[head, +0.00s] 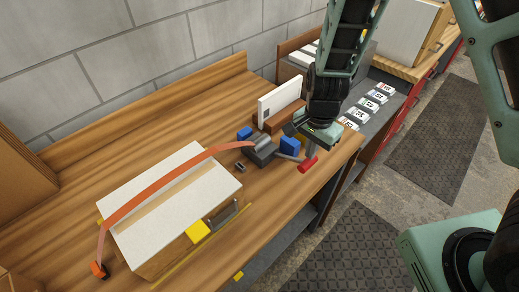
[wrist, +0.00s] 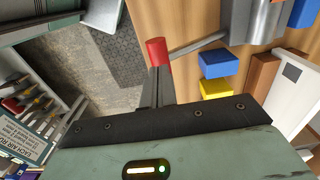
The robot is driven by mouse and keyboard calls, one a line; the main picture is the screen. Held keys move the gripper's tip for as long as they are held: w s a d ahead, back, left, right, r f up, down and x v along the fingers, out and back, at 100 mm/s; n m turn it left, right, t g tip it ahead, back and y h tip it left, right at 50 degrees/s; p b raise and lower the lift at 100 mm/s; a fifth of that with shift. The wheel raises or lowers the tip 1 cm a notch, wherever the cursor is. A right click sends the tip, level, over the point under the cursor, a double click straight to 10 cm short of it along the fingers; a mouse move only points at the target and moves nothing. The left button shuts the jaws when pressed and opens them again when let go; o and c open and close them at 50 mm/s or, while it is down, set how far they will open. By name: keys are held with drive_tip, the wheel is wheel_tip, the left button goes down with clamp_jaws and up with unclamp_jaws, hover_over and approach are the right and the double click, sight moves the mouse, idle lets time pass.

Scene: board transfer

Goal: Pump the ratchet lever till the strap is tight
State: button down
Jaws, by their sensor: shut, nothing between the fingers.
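The orange strap (head: 160,183) runs from an orange hook (head: 98,269) at the bench's front left, over a white-topped wooden box (head: 150,215), to the grey ratchet (head: 261,150). The ratchet's lever, a grey bar with a red grip (head: 308,164), points right toward the bench edge. In the wrist view the red grip (wrist: 157,52) shows just beyond my fingers, with the ratchet body (wrist: 255,18) at the top right. My gripper (head: 308,146) is shut and empty, close to the red grip. I cannot tell whether it touches the grip.
Blue blocks (head: 290,145) and a yellow block (wrist: 215,88) sit close to the lever. A white card in a brown stand (head: 280,105) is behind. Labelled bins (head: 365,108) are at the right. The bench's right edge is near.

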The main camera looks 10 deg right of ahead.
sight(309, 161)
idle(0.4)
drive_tip(key=shift+f+b, duration=2.9)
drive_tip(key=shift+f, duration=0.95)
wheel_tip(309, 161, up, 4)
drive_tip(key=p, duration=0.4)
drive_tip(key=shift+r, duration=0.25)
wheel_tip(309, 161, up, 2)
drive_tip(key=p, duration=0.2)
drive_tip(key=shift+w+r+p, duration=0.15)
drive_tip(key=shift+p, duration=0.25)
drive_tip(key=shift+s+d+r+p, duration=0.15)
drive_tip(key=shift+s+r+p, duration=0.1)
drive_tip(key=shift+r, duration=0.1)
drive_tip(key=shift+s+d+r+p, duration=0.1)
drive_tip(key=shift+d+r+p, duration=0.1)
drive_tip(key=shift+r, duration=0.15)
drive_tip(key=shift+w+a+r+p, duration=0.15)
drive_tip(key=shift+a+r+p, duration=0.05)
drive_tip(key=shift+r+p, duration=0.5)
drive_tip(key=shift+a+r+p, duration=0.1)
drive_tip(key=shift+r+p, duration=0.7)
drive_tip(key=shift+r, duration=0.05)
drive_tip(key=shift+f, duration=0.1)
